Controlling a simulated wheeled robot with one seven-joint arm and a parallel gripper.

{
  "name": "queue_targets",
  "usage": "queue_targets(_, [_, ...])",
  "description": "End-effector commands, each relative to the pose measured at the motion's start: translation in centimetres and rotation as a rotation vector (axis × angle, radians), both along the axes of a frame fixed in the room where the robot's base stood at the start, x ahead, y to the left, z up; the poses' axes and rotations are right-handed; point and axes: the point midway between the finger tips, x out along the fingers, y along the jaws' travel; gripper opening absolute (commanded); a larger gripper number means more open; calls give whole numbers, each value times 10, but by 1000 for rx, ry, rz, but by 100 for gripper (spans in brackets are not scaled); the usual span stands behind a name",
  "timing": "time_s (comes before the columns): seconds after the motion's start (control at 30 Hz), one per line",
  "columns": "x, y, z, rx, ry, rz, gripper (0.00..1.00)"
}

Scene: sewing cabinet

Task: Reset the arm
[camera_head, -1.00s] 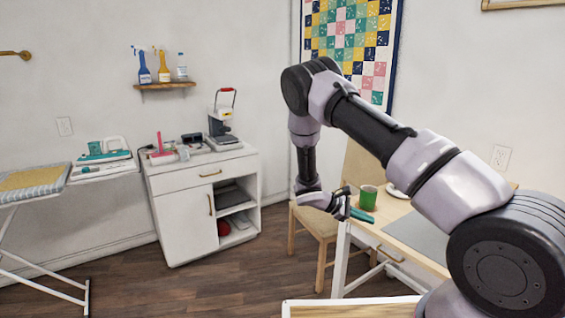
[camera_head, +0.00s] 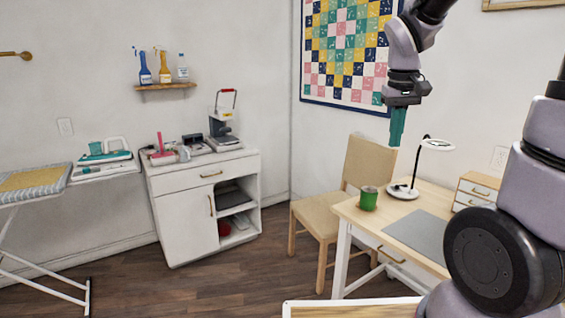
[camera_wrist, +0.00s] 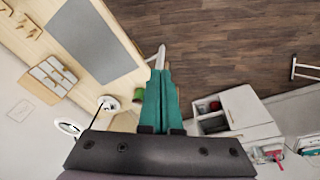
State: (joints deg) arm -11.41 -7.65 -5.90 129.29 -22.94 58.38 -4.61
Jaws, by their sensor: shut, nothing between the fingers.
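My gripper (camera_head: 397,127) hangs pointing down in the head view, high above the desk and in front of the wall near the quilt. Its teal fingers are together and hold nothing. In the wrist view the shut fingers (camera_wrist: 161,98) point away from the camera toward the floor, with clear space around them. My arm rises at the right of the head view and its upper part leaves the top of the picture.
Below is a desk (camera_head: 349,211) with a green mug (camera_head: 368,198), a lamp (camera_head: 437,144), a grey mat (camera_head: 420,233) and a small drawer box (camera_head: 477,191). A chair (camera_head: 322,212) stands beside it. A white cabinet (camera_head: 184,222) and ironing board (camera_head: 33,184) are at left.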

Motion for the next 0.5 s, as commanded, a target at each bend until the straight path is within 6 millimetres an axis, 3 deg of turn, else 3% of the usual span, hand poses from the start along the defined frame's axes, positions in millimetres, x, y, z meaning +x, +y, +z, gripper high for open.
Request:
queue_targets(0.03, [-13,0,15,40,-49,-33,0])
queue_targets(0.2, [-54,7,52,175,-195,-137,0])
queue_targets(0.5, [-108,21,86,340,-397,-261,0])
